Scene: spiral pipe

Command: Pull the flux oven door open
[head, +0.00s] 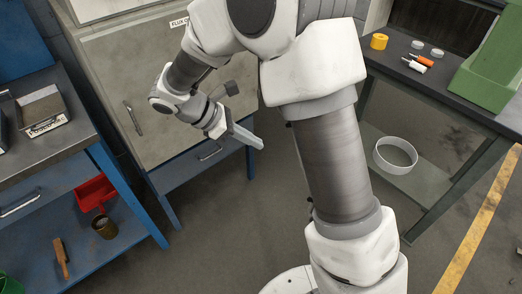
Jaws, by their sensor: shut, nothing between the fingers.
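The flux oven (152,140) is a beige-grey cabinet at the upper left of the head view, with a partly hidden "FLUX" label (180,22). Its door (120,70) looks shut, lying flat with the front. The upright bar handle (132,118) is near the door's left edge. My gripper (260,144) is shut and empty. It is right of the oven front, over the floor, well apart from the handle, and points to the right. My arm hides the oven's upper right part.
The oven rests on a blue stand with a drawer handle (210,152). A blue workbench (75,140) with a red bin (95,192) stands at left. A dark table (440,90) stands at right, with a white ring (395,168) below. Floor between is clear.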

